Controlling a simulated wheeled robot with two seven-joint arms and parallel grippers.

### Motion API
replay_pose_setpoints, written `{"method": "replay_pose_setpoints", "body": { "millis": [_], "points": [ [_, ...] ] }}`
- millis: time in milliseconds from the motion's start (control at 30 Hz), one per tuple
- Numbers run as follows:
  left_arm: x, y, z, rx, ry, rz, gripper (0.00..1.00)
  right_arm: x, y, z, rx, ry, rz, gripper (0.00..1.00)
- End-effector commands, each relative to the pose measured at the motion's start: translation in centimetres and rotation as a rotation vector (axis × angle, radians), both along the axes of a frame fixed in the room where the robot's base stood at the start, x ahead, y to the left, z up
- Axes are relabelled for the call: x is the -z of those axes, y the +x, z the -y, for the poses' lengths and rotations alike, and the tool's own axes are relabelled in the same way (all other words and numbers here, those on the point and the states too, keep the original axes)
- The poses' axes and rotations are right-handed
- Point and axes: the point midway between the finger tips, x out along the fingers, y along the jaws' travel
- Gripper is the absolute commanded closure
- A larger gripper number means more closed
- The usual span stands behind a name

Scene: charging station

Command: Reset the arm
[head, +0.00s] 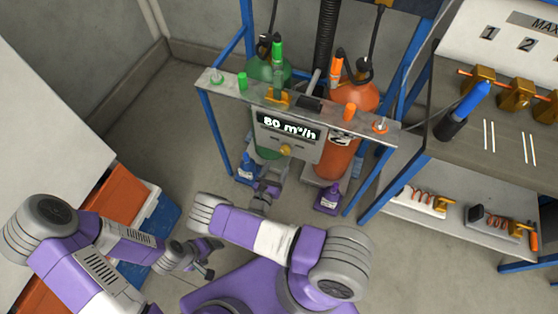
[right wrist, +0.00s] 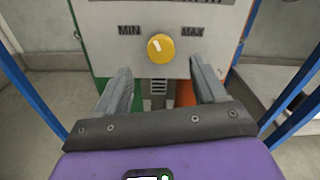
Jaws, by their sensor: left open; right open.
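My right arm reaches forward to the station, and my right gripper (head: 268,186) is below the panel that reads 80 m³/h. In the right wrist view my right gripper (right wrist: 160,72) is open and empty, its two fingers apart below a yellow knob (right wrist: 161,48) between MIN and MAX. The knob also shows in the head view (head: 285,150), and the fingers do not appear to touch it. My left gripper (head: 211,259) is open and empty, low beside my purple base, with my left arm folded at the left.
Green (head: 270,72) and orange (head: 340,150) cylinders stand in a blue-framed rack. Orange (head: 124,190) and blue (head: 160,228) crates are left. A workbench (head: 500,135) is right. Floor is free left of the rack.

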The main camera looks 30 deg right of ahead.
Motion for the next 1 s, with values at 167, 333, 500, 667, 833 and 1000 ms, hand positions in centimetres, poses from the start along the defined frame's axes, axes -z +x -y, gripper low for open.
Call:
{"method": "replay_pose_setpoints", "body": {
  "millis": [167, 333, 500, 667, 833, 1000],
  "points": [
    [-0.1, 0.0, 0.0, 0.0, 0.0, 0.0, 0.29, 0.0, -0.4, -0.4, 0.001, -0.002, 0.001, 0.29],
    [-0.1, 0.0, 0.0, 0.0, 0.0, 0.0, 0.29, 0.0, -0.4, -0.4, 0.001, -0.002, 0.0, 0.29],
    [-0.1, 0.0, 0.0, 0.0, 0.0, 0.0, 0.29, 0.0, -0.4, -0.4, 0.001, -0.002, 0.0, 0.29],
    [-0.1, 0.0, 0.0, 0.0, 0.0, 0.0, 0.29, 0.1, -0.6, -0.1, 0.016, 0.007, -0.004, 0.29],
    [-0.6, 0.0, 0.0, 0.0, 0.0, 0.0, 0.29, 1.5, -5.2, 2.8, 0.274, 0.161, -0.063, 0.29],
    [-1.7, 0.0, 0.0, 0.0, 0.0, 0.0, 0.29, 4.5, -16.5, 2.4, 0.86, 0.575, -0.134, 0.29]
  ]
}}
